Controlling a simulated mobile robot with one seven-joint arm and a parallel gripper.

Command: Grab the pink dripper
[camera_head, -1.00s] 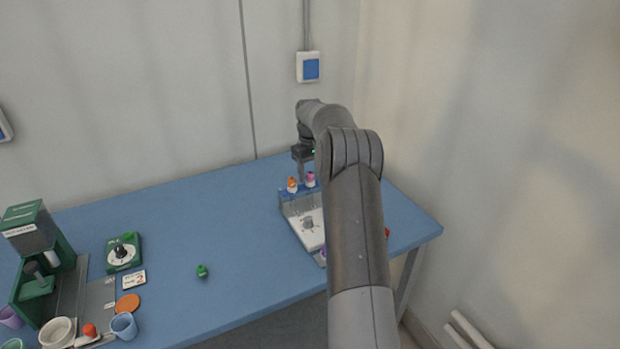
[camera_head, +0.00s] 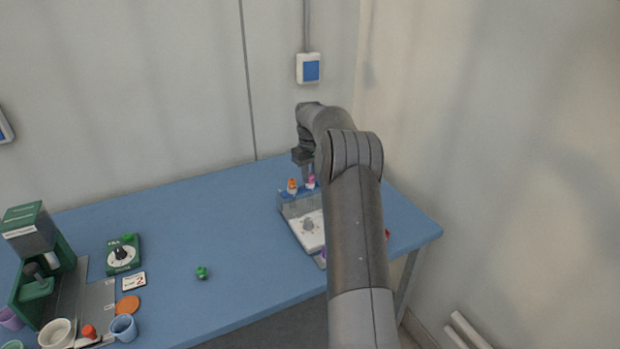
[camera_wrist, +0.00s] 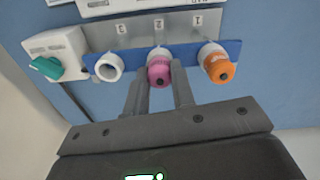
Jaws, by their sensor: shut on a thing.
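The pink dripper (camera_wrist: 159,72) sits in the middle holder of a blue rack (camera_wrist: 190,56), at the slot marked 2 in the wrist view. My gripper (camera_wrist: 160,84) is shut on it, one finger on each side. In the head view the pink dripper (camera_head: 311,182) stands upright in the rack at the back right of the table, with my gripper (camera_head: 308,172) right above it. My arm hides part of the rack's right side.
An orange dripper (camera_wrist: 218,66) stands beside the pink one, and an empty white holder (camera_wrist: 109,67) is on its other side. A white box with a teal knob (camera_wrist: 47,67) is near. A green object (camera_head: 202,272) lies mid-table. A green machine (camera_head: 40,255) and cups stand at left.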

